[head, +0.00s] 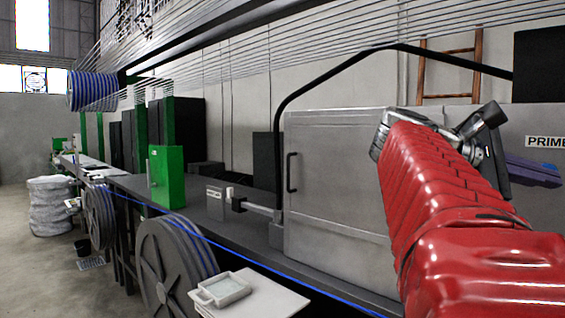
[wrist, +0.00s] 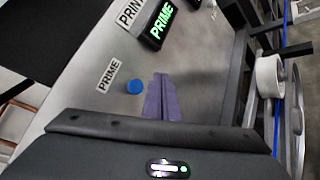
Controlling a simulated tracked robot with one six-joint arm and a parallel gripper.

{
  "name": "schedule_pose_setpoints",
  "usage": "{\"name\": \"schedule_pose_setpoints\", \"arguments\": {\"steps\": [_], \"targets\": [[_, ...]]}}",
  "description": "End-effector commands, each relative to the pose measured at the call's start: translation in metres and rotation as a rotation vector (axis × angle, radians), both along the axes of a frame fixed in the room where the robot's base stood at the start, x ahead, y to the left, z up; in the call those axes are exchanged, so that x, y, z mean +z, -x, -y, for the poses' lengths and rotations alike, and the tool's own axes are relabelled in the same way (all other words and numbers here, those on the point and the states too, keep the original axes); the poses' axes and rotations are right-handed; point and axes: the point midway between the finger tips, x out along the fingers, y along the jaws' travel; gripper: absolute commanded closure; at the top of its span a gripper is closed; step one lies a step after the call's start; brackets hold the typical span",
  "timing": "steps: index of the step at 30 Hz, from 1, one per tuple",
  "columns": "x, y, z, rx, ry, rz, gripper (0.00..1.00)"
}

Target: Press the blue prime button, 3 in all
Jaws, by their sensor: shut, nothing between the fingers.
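The blue prime button (wrist: 135,87) is a small round cap on a grey panel (wrist: 90,95) in the wrist view, below a white PRIME label (wrist: 107,74). My gripper (wrist: 161,80) shows as two purple fingers closed together, with nothing between them. Its tips appear just right of the button in the wrist view, and I cannot tell how far they are from the panel. In the head view my gripper (head: 556,178) is at the right edge, below a PRIME sign (head: 544,142).
A display with lit green PRIME letters (wrist: 163,20) stands out from the panel in the wrist view. A grey cabinet (head: 340,190) with a black handle is left of my arm. A blue cable (head: 250,262) runs along the bench, past large grey reels (head: 165,265).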

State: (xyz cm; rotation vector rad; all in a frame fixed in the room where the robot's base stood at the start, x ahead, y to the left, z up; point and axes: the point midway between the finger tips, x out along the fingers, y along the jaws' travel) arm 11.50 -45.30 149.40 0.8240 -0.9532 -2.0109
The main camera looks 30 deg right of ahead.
Motion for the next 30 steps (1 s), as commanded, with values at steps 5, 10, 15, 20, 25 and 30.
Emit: {"name": "schedule_pose_setpoints", "arguments": {"steps": [5,10,15,20,25,30], "targets": [[0.000,0.000,0.000,0.000,0.000,0.000,1.00],[0.000,0.000,0.000,0.000,0.000,0.000,1.00],[0.000,0.000,0.000,0.000,0.000,0.000,1.00],[0.000,0.000,0.000,0.000,0.000,0.000,1.00],[-0.003,-0.003,-0.001,0.010,-0.004,0.009,1.00],[-0.026,-0.026,-0.011,0.077,-0.032,0.073,1.00]]}}
